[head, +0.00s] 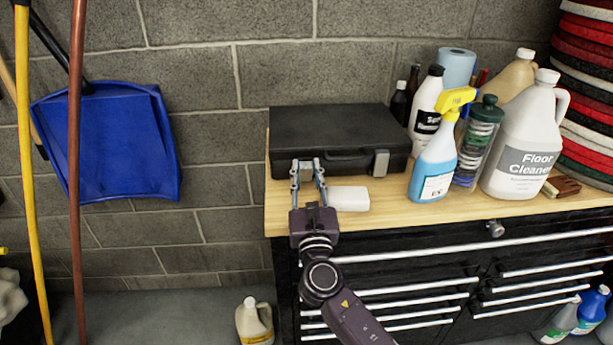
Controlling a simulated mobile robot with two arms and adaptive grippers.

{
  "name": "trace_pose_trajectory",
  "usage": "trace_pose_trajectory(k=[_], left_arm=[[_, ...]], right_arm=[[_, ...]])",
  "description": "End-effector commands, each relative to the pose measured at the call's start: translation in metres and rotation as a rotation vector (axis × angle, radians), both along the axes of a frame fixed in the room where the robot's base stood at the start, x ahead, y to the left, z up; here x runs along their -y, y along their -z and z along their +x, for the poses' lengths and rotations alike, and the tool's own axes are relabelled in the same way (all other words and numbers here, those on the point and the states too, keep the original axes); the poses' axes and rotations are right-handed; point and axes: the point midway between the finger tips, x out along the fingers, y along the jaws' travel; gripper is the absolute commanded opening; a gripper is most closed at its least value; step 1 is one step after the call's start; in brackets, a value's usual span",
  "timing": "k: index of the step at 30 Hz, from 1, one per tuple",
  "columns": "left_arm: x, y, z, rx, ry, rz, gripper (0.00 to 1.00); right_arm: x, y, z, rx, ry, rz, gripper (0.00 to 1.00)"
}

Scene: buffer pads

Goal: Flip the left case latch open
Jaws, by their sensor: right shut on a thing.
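A black hard case (335,125) lies closed on the wooden bench top, its front with the handle facing me. Its right latch (380,162) is a grey tab at the front and shows clearly. My right gripper (306,165) reaches up from below to the left part of the case front. Its fingers are on either side of the left latch and shut on it. The fingers mostly hide the latch, so its exact position is hard to tell. My left gripper is not in view.
A white block (348,198) lies on the wooden bench top (400,214) just right of my right gripper. A spray bottle (436,165), a floor cleaner jug (522,140) and other bottles crowd the right side. Stacked red and black pads (588,90) stand far right.

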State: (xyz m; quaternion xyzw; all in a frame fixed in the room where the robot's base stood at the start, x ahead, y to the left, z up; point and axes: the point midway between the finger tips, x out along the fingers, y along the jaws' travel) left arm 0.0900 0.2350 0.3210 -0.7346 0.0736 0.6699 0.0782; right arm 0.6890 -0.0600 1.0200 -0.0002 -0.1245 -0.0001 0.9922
Motion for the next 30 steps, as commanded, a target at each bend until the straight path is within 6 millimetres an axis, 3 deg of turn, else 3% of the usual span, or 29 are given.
trace_pose_trajectory(k=[5, 6, 8, 20, 30], left_arm=[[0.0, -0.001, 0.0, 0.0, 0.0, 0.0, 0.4], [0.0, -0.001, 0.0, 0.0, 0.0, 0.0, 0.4], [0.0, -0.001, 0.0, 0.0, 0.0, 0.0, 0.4], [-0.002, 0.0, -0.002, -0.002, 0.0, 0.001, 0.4], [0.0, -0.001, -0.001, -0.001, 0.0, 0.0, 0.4]], right_arm=[[0.0, 0.0, 0.0, -0.001, 0.0, 0.0, 0.0], [0.0, 0.0, 0.0, -0.001, 0.0, 0.0, 0.26], [0.0, 0.0, 0.0, -0.002, 0.0, 0.0, 0.32], [0.0, 0.004, -0.009, -0.004, 0.0, 0.0, 0.32], [0.0, 0.021, -0.075, -0.005, -0.002, 0.0, 0.32]])
